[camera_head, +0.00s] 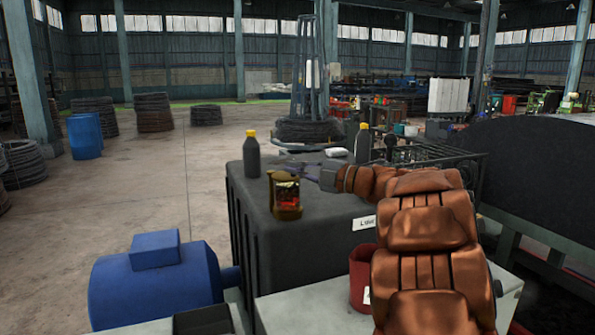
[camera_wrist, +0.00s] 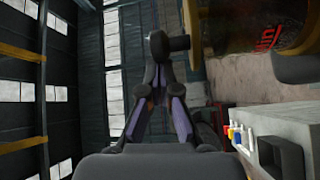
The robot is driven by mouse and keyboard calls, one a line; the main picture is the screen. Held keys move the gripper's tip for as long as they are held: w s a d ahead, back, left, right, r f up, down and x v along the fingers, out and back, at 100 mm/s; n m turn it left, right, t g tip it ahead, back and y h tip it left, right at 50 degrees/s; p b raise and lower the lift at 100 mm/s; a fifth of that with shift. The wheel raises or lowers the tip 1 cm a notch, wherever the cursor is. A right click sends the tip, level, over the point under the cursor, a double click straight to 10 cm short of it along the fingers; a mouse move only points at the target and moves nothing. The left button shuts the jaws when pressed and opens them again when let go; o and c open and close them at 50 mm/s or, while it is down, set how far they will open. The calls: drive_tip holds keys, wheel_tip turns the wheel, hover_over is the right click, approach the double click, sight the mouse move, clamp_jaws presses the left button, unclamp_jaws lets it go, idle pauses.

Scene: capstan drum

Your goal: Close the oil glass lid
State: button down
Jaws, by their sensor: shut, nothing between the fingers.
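The oil glass (camera_head: 286,196), a brassy yellow body with a dark window and red markings, stands on the dark box near its front edge. It also shows large and turned sideways at the upper right of the wrist view (camera_wrist: 235,30). Its lid is too small and dark to tell apart clearly, and I cannot tell how far it stands open. My gripper (camera_head: 285,167) is beside and just behind the top of the oil glass. In the wrist view my gripper's fingers (camera_wrist: 160,48) meet at the tips with nothing between them. I cannot tell whether they touch the glass.
The dark box (camera_head: 285,250) also carries a black bottle with a yellow cap (camera_head: 251,157) at left and another (camera_head: 362,145) behind my forearm. A red container (camera_head: 361,280) stands in front right. A blue motor (camera_head: 155,280) is at lower left. Open floor lies left.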

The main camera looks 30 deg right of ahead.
drive_tip(key=shift+w+d+r, duration=0.1)
drive_tip(key=shift+w+d, duration=0.1)
drive_tip(key=shift+d, duration=0.5)
drive_tip(key=shift+a+b, duration=0.15)
drive_tip(key=shift+b, duration=0.2)
